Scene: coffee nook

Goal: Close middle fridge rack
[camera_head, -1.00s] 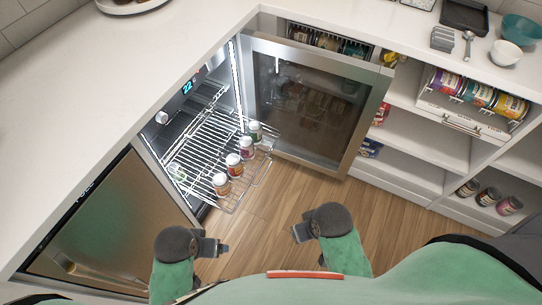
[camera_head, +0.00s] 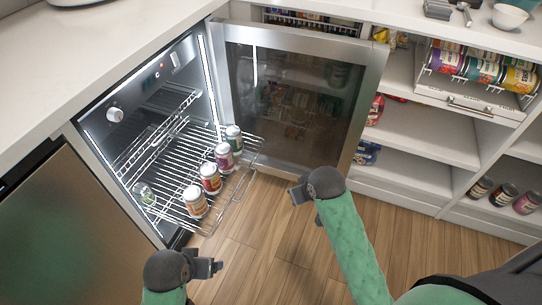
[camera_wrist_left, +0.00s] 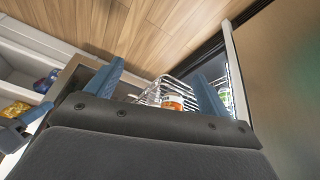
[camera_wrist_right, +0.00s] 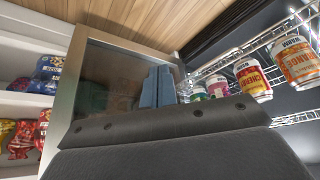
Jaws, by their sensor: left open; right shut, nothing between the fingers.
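The fridge (camera_head: 100,110) stands open, with its glass door (camera_head: 290,100) swung out to the right. A wire rack (camera_head: 170,158) is pulled out of it and carries several cans (camera_head: 211,178) along its front part. Another rack edge shows above it, inside the fridge. My left gripper (camera_head: 218,266) is open and empty, in front of and below the rack. My right gripper (camera_head: 296,194) is shut and empty, right of the rack's front and near the door's lower edge. The cans also show in the right wrist view (camera_wrist_right: 252,78), close beyond the right fingers.
A brass-coloured cabinet front (camera_head: 62,235) stands left of the fridge. White shelves (camera_head: 425,130) with cans and bags stand at the right. The wooden floor (camera_head: 265,240) is clear. The white counter (camera_head: 60,60) runs above the fridge.

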